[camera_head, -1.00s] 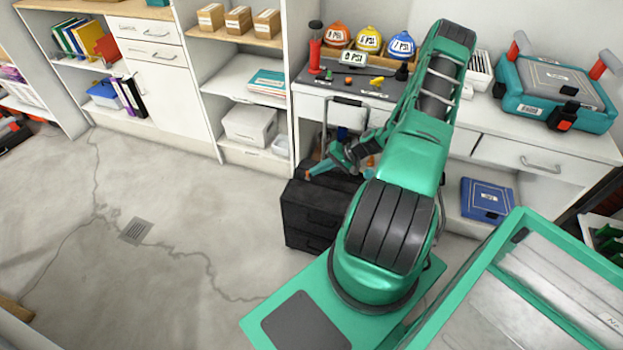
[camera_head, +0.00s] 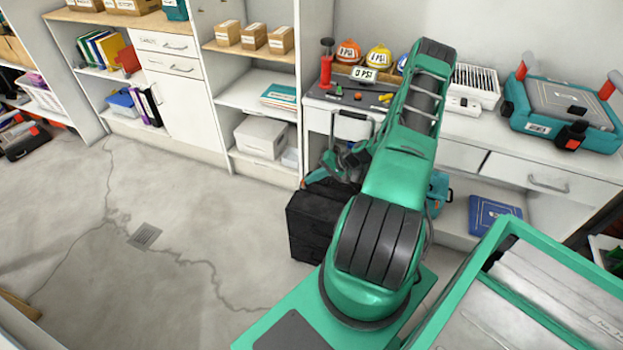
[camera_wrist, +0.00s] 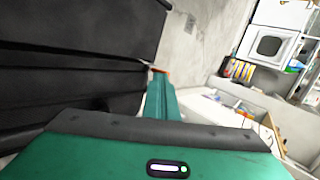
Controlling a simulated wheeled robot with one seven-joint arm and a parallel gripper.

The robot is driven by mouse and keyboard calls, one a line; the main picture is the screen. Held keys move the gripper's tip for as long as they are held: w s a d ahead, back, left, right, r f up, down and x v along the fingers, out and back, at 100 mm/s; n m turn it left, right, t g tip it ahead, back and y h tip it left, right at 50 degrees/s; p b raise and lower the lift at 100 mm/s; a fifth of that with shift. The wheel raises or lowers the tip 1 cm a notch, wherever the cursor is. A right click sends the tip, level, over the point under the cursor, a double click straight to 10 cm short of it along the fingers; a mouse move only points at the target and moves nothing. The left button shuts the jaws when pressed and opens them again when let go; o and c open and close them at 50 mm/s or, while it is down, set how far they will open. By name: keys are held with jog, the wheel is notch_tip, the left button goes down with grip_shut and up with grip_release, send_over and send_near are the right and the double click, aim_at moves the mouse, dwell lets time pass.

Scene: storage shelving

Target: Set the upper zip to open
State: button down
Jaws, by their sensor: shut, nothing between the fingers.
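A black suitcase (camera_head: 312,228) stands on the floor in front of the workbench, partly hidden by my arm. Its raised pull handle (camera_head: 352,114) shows above it. In the wrist view the dark suitcase (camera_wrist: 80,35) fills the upper left, with dark seams along its side. I cannot pick out the upper zip's slider or tell its state. My gripper (camera_head: 322,176) is at the suitcase's top edge in the head view, partly hidden by my arm. In the wrist view my gripper (camera_wrist: 160,72) is shut and empty, its orange tip beside the suitcase. Contact is unclear.
Behind is a white workbench (camera_head: 565,180) with hard hats (camera_head: 378,58) and a teal toolbox (camera_head: 560,110). A blue box (camera_head: 492,215) lies on the low shelf at right. Shelving holds a white box (camera_head: 262,137). The floor at left is clear around a drain (camera_head: 145,236).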

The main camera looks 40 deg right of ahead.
jog(key=s+d, duration=0.3)
jog(key=shift+s+r, duration=0.25)
jog(key=shift+s, duration=0.1)
jog(key=v, duration=0.9)
jog(key=shift+a+r, duration=0.1)
jog(key=shift+a, duration=0.1)
